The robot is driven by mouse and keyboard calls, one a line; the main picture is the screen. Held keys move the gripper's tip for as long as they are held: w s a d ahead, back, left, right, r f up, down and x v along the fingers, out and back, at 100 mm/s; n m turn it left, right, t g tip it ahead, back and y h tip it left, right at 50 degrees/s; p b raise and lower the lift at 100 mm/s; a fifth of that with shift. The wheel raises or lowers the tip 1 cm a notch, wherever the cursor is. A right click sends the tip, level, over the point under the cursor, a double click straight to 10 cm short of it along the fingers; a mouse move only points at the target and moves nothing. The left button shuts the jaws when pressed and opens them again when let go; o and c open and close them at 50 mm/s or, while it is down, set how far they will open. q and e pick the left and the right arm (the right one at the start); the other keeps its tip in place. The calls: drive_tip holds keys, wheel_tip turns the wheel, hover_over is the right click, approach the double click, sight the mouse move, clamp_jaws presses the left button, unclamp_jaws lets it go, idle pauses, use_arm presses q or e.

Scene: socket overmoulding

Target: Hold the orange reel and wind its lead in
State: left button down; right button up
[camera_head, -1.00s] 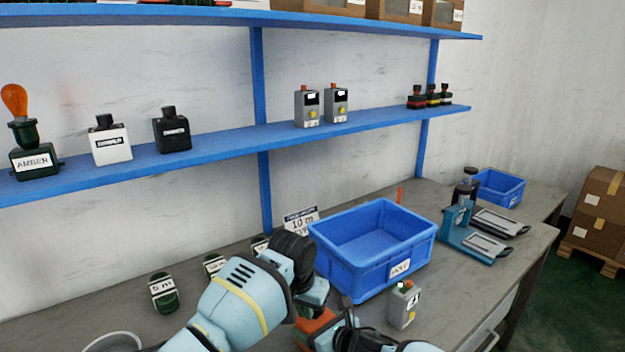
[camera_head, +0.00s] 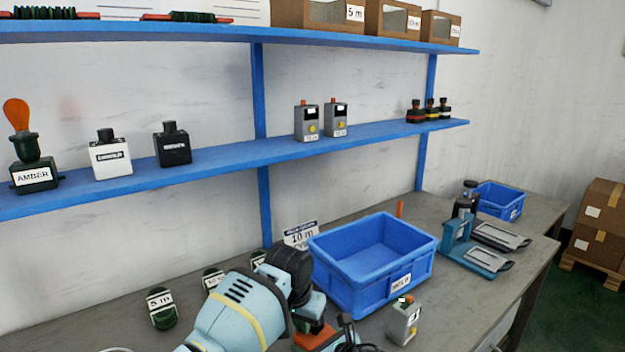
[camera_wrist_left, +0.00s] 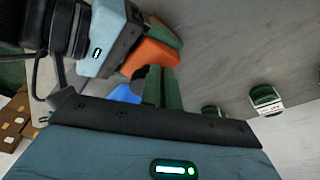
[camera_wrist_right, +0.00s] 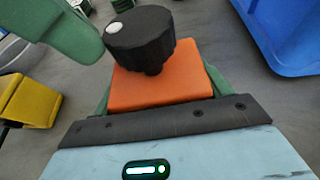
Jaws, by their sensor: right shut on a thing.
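The orange reel (camera_wrist_right: 160,88) has a black round knob (camera_wrist_right: 140,38) with a white dot on its top. My right gripper (camera_wrist_right: 158,90) is shut on the reel, a green finger along each side. The reel shows in part at the bottom of the head view (camera_head: 318,341), mostly hidden by my left arm. My left gripper (camera_wrist_left: 161,88) has its green fingers close together, with nothing seen between them, beside the knob. Its finger stands left of the knob in the right wrist view. I cannot tell whether it touches the knob. The lead is not clearly visible.
A blue bin (camera_head: 352,288) stands just behind the reel, with a small grey box (camera_head: 403,320) in front of it. A blue clamp fixture (camera_head: 470,252) is at the right. Dark green labelled reels (camera_head: 161,308) stand at the left. A yellow piece (camera_wrist_right: 25,100) lies near the reel.

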use_arm(q)
drive_tip(key=shift+s+a+r, duration=0.1)
drive_tip(key=shift+a+r, duration=0.15)
drive_tip(key=shift+r, duration=0.05)
drive_tip(key=v, duration=0.5)
drive_tip(key=shift+w+d+r, duration=0.25)
drive_tip(key=shift+w+r, duration=0.05)
drive_tip(key=shift+w, duration=0.05)
drive_tip(key=shift+s+d+f, duration=0.25)
drive_tip(key=shift+d+f, duration=0.2)
drive_tip(key=shift+f, duration=0.55)
drive_tip(key=shift+s+d+f, duration=0.2)
drive_tip(key=shift+d+f, duration=0.3)
drive_tip(key=shift+f, duration=0.5)
drive_tip(key=shift+s+d+f, duration=0.25)
drive_tip(key=shift+d+f, duration=0.2)
drive_tip(key=shift+f, duration=0.55)
drive_tip(key=shift+w+a, duration=0.1)
drive_tip(key=shift+w, duration=0.5)
drive_tip(key=shift+w+a, duration=0.1)
drive_tip(key=shift+a, duration=0.2)
drive_tip(key=shift+w+a, duration=0.2)
drive_tip(key=shift+a, duration=0.4)
